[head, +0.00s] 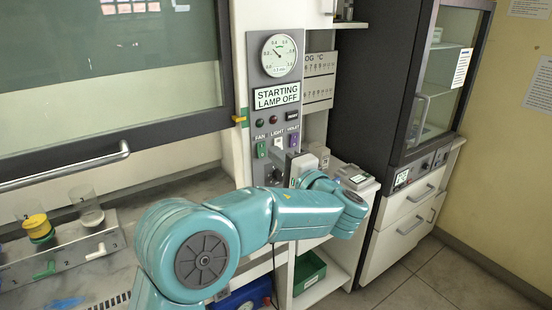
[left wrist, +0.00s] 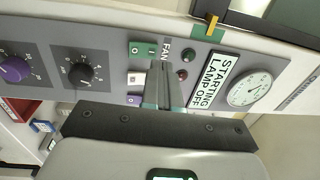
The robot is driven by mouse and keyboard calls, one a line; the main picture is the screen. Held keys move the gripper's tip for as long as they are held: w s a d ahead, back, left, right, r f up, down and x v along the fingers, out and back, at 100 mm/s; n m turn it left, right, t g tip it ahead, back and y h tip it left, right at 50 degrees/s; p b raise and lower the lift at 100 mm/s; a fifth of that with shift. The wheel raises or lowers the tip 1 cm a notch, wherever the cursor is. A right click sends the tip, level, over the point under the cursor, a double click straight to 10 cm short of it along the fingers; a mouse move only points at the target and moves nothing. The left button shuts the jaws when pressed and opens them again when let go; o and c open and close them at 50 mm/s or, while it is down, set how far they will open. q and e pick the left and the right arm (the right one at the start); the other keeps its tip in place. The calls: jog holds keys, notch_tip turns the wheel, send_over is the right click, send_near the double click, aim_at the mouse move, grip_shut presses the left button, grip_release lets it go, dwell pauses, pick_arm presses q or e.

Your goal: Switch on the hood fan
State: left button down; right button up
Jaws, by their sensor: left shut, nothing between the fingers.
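The hood's control panel (head: 257,105) stands upright beside the sash. Its green FAN switch (head: 262,150) is at the left of a row of three switches; it also shows in the left wrist view (left wrist: 143,49), marked O and I. Beside it are the white LIGHT switch (head: 278,145) and the purple VIOLET switch (left wrist: 134,100). A display (head: 276,96) reads "STARTING LAMP OFF". My left gripper (left wrist: 161,66) is shut and empty, its tips in front of the panel close to the FAN and LIGHT switches. I cannot tell whether they touch. My right gripper is not in view.
A round gauge (head: 279,55) is above the display. Two knobs, one black (left wrist: 81,74) and one purple (left wrist: 13,69), are lower on the panel. The sash handle (head: 70,168) and a rack (head: 75,245) are at the left. A dark-framed cabinet (head: 405,110) stands at the right.

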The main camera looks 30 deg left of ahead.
pick_arm(q)
jog(key=r+b+v, duration=0.2)
jog(key=v, duration=0.7)
jog(key=shift+s+d+b, duration=0.15)
jog(key=shift+d+b, duration=0.25)
jog(key=s+d+f+m+g+h, duration=0.15)
jog(key=f+h, duration=0.25)
jog(key=f, duration=0.8)
jog(key=s+f+m+g+h, duration=0.1)
jog(key=f+m+h, duration=0.2)
jog(key=f, duration=0.8)
jog(key=s+d+f+m+g+h, duration=0.15)
jog(key=f+h, duration=0.25)
jog(key=f, duration=0.8)
jog(key=s+d+f+n+g+h, duration=0.1)
jog(key=s+d+f+n+h, duration=0.4)
jog(key=s+f, duration=0.4)
jog(key=s+d+f+n+g+h, duration=0.1)
jog(key=s+d+f+n+h, duration=0.4)
jog(key=s+f, duration=0.5)
jog(key=shift+s+d+f+n+g+h, duration=0.3)
jog(key=shift+s+n+g, duration=0.1)
jog(key=shift+s+n, duration=0.7)
